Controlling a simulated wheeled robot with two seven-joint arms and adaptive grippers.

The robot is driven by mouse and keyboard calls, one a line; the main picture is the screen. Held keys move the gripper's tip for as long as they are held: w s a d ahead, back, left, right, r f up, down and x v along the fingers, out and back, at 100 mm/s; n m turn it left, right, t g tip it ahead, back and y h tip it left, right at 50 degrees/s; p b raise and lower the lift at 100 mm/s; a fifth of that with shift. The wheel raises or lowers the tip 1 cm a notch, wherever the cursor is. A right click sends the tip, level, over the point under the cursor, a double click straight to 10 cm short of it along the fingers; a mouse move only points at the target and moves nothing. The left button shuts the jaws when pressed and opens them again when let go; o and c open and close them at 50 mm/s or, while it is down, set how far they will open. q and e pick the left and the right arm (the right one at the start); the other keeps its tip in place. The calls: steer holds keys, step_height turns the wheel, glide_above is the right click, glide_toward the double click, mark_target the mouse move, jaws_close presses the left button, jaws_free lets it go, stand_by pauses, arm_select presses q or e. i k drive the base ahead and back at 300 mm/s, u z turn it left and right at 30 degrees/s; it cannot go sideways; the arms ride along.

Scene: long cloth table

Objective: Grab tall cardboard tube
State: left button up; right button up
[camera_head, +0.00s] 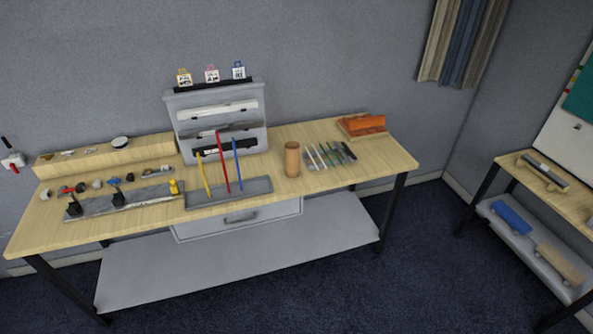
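A tall brown cardboard tube (292,160) stands upright on the long wooden-topped table (345,183), right of the middle. It is between the grey tray with the coloured rods and a row of thin tools. Nothing touches it that I can see. Neither of my grippers shows in the head view.
Left of the tube, a grey tray (259,186) has upright yellow, red and blue rods. Behind it stands a grey rack (173,117). Thin tools (328,155) and an orange block (362,124) lie to the right. Another table (575,205) stands at far right, with dark carpet between.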

mark_target(293, 160)
steer(key=z, duration=0.55)
steer(key=i, duration=1.35)
steer(key=u, duration=0.95)
steer(key=i, duration=0.5)
steer(key=u, duration=0.5)
